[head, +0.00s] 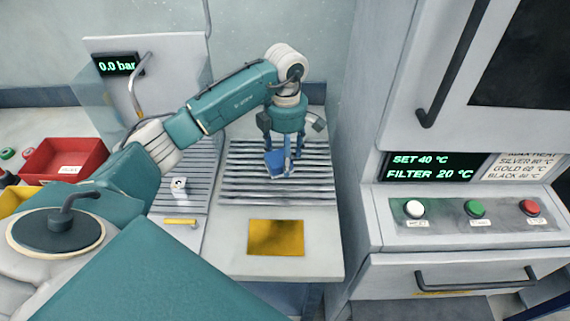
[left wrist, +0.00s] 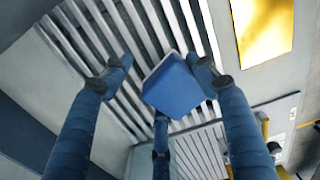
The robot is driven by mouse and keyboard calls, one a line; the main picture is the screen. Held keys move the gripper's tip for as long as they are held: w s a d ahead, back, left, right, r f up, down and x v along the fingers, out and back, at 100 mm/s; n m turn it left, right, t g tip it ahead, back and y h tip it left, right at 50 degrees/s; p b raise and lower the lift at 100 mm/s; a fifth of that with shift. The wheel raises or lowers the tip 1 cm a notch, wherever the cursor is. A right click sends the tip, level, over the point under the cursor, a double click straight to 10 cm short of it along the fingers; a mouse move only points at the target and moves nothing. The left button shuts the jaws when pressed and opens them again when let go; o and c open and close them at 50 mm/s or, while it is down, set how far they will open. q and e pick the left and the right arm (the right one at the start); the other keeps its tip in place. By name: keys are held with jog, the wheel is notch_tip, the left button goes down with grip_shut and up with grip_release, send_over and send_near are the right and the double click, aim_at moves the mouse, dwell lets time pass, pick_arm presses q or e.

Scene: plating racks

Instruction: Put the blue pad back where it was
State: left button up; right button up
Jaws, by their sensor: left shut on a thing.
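The blue pad (head: 274,161) is a small blue block, held at the fingertips of my left gripper (head: 284,168). It is over the slatted rack (head: 247,190) on the counter; I cannot tell whether it touches the slats. In the left wrist view the pad (left wrist: 172,88) sits tilted among the three blue fingers of the left gripper (left wrist: 163,92), with the slats (left wrist: 137,35) behind it. The gripper is shut on the pad. My right gripper is not in view.
A gold plate (head: 276,238) lies on the counter in front of the rack. A second slatted area with a small white item (head: 179,186) and a yellow-handled tool (head: 181,222) is to the left. A red bin (head: 68,157) stands farther left. A control cabinet (head: 455,232) borders the right.

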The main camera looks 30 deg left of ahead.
pick_arm(q)
jog(key=shift+s+f, duration=0.1)
jog(key=shift+f, duration=0.2)
jog(key=f+p, duration=0.1)
jog(key=f, duration=0.3)
jog(key=shift+w, duration=0.2)
jog(key=shift+s, duration=0.1)
jog(key=o, duration=1.1)
jog(key=shift+f, duration=0.15)
jog(key=o, duration=0.5)
